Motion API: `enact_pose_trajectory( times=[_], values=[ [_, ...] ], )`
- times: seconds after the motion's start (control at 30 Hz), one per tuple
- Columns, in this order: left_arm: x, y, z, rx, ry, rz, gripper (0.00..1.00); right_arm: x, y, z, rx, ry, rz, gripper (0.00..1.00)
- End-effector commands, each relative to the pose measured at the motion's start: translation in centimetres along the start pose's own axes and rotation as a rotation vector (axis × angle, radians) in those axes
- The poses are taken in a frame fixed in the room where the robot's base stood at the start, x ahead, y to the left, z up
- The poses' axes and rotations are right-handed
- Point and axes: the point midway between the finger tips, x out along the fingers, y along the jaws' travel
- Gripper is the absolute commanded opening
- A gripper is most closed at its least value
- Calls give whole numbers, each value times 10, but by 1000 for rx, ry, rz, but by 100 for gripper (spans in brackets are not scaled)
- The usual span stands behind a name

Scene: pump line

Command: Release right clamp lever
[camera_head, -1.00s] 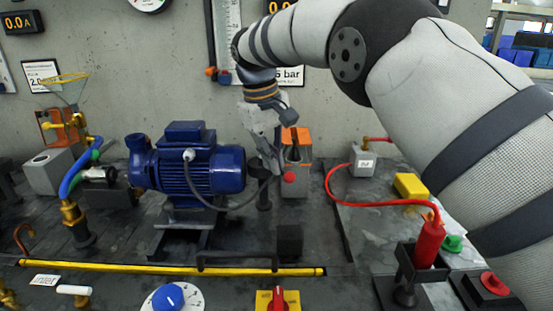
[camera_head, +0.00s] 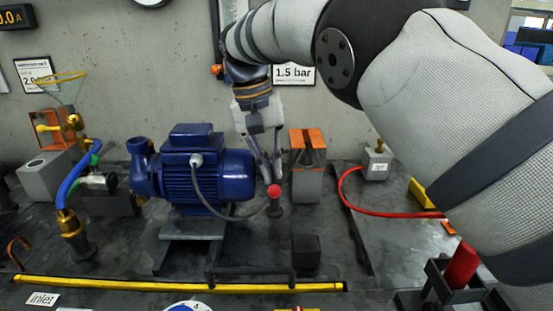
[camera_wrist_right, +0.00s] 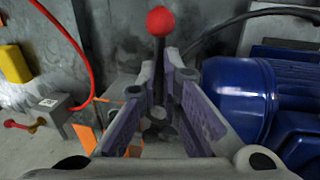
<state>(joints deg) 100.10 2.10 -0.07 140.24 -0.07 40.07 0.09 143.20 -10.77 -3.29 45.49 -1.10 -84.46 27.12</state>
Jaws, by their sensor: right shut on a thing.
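The right clamp lever has a red ball knob (camera_head: 274,190) and stands just right of the blue pump motor (camera_head: 205,175). In the right wrist view, its dark rod (camera_wrist_right: 159,75) runs between my purple-padded fingers, with the red ball (camera_wrist_right: 160,21) beyond the fingertips. My right gripper (camera_head: 266,165) reaches down from above and is shut on the lever. In the head view the knob sits nearly above the lever's dark base (camera_head: 275,211). The rod is largely hidden by the fingers. My left gripper is not in view.
An orange-topped block (camera_head: 307,155) stands close to the right of the lever. A red hose (camera_head: 350,195) curves over the bench at the right. A yellow bar (camera_head: 180,286) lies along the front.

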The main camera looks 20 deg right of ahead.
Motion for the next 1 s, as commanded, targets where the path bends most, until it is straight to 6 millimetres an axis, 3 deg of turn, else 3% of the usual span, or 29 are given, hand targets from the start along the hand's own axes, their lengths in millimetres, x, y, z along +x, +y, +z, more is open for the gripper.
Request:
enact_pose_trajectory(
  times=[0.5,0.57,1.0],
  values=[
    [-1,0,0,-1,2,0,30,2,-2,3,14,-3,0,0],
    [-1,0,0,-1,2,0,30,2,-2,3,14,-4,0,16],
    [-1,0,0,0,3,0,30,1,-2,2,11,-1,0,16]
  ],
)
